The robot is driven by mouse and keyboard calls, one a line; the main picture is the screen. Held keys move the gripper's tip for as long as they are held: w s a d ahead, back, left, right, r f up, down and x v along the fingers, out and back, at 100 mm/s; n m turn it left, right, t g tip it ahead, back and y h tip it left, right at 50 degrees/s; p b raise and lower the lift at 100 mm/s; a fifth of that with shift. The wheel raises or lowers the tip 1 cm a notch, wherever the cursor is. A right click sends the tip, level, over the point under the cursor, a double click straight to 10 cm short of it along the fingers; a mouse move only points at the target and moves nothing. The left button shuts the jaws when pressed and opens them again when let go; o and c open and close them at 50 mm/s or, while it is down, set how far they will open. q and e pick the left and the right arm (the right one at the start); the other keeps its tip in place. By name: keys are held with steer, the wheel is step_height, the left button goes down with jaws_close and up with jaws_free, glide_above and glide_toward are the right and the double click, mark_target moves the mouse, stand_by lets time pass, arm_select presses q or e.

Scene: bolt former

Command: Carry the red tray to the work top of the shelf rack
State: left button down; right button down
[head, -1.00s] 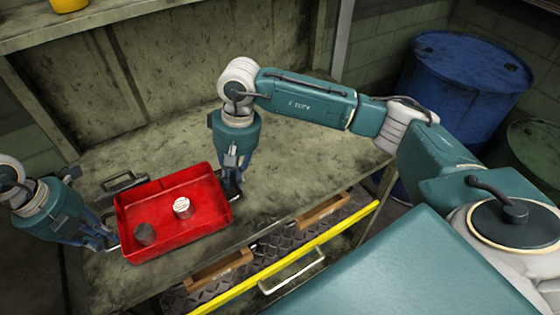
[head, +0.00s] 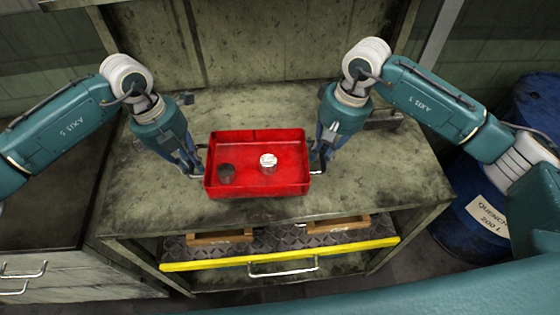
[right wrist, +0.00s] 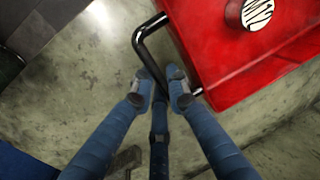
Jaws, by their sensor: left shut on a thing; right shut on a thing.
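The red tray (head: 250,191) is over the middle of the shelf rack's work top (head: 393,177) in the head view. It looks level; I cannot tell whether it rests on the surface or is just above it. My left gripper (head: 197,170) is shut at the tray's left handle. My right gripper (head: 318,166) is shut on the right handle, a black bar (right wrist: 146,38) that the right wrist view shows between the fingers (right wrist: 165,90).
A blue drum (head: 480,220) stands at the right. A cabinet (head: 50,255) is at the left. The work top is clear in front of the tray.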

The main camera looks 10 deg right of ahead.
mark_target(200, 184)
arm_select(q)
steer(key=shift+w+r, duration=0.1)
arm_select(e)
steer(key=shift+w+a+r, duration=0.1)
steer(key=shift+a+r, duration=0.05)
steer(key=shift+a, duration=0.1)
arm_select(q)
steer(key=shift+f+b, duration=0.2)
steer(key=shift+b, duration=0.15)
arm_select(e)
steer(key=shift+f, duration=0.2)
